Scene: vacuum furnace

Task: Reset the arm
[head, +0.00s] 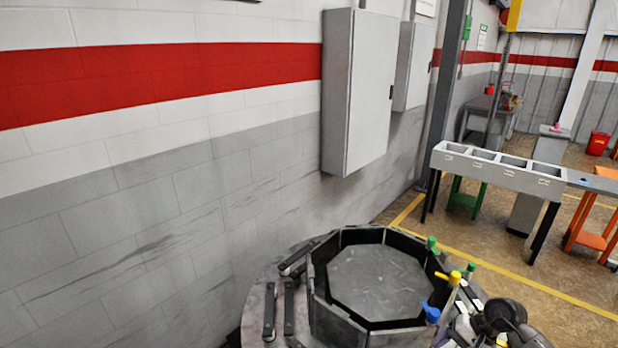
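No gripper fingers show in the head view. A dark, rounded jointed part at the bottom right edge looks like a piece of my arm, but it is cut off by the frame. Near it, an open octagonal metal ring (327,312) stands on a round grey base (255,302). The ring's floor is bare. A green-topped piece (432,244), a yellow-topped piece (455,278) and a blue-topped piece (431,313) stand along its right side.
Several dark bars (289,305) lie on the base left of the ring. A grey wall cabinet (357,92) hangs behind it. A long bench with open bins (497,166) stands at the right, past a yellow floor line (520,278). Open floor lies between.

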